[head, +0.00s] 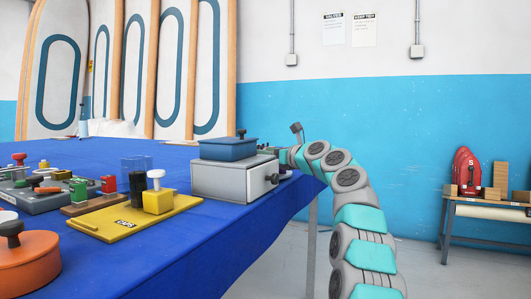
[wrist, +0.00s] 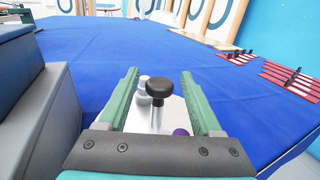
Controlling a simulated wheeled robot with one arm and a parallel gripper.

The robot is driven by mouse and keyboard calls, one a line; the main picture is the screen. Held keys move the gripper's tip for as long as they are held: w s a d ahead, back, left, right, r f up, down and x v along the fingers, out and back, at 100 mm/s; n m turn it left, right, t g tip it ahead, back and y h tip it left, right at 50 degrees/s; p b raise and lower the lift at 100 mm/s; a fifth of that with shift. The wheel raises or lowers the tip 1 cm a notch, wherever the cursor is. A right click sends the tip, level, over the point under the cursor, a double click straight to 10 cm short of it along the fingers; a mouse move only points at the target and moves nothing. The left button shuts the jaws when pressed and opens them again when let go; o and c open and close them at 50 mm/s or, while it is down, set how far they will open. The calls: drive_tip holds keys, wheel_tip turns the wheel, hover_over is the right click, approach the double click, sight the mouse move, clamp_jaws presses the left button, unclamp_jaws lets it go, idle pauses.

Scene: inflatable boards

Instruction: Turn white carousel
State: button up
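The white carousel (wrist: 176,114) appears in the wrist view as a pale flat plate between my fingers. A black knob (wrist: 158,88) stands on a metal post on it, with small pale cylinders (wrist: 143,82) behind and a purple round piece (wrist: 181,132) at its right. My gripper (wrist: 160,74) is open, with one green finger on each side of the knob and a gap on both sides. I cannot tell how high the fingers are relative to the knob. In the head view the carousel is hidden behind the grey drawer box, and my gripper is mostly hidden too.
The grey drawer box (head: 222,180) with a blue lidded box (head: 228,149) on top stands close left of my gripper. A yellow board (head: 120,222) and an orange round pot (head: 25,266) lie further left. Red racks (wrist: 290,76) lie at the right.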

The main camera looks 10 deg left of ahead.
clamp_jaws()
idle(0.3)
idle(0.9)
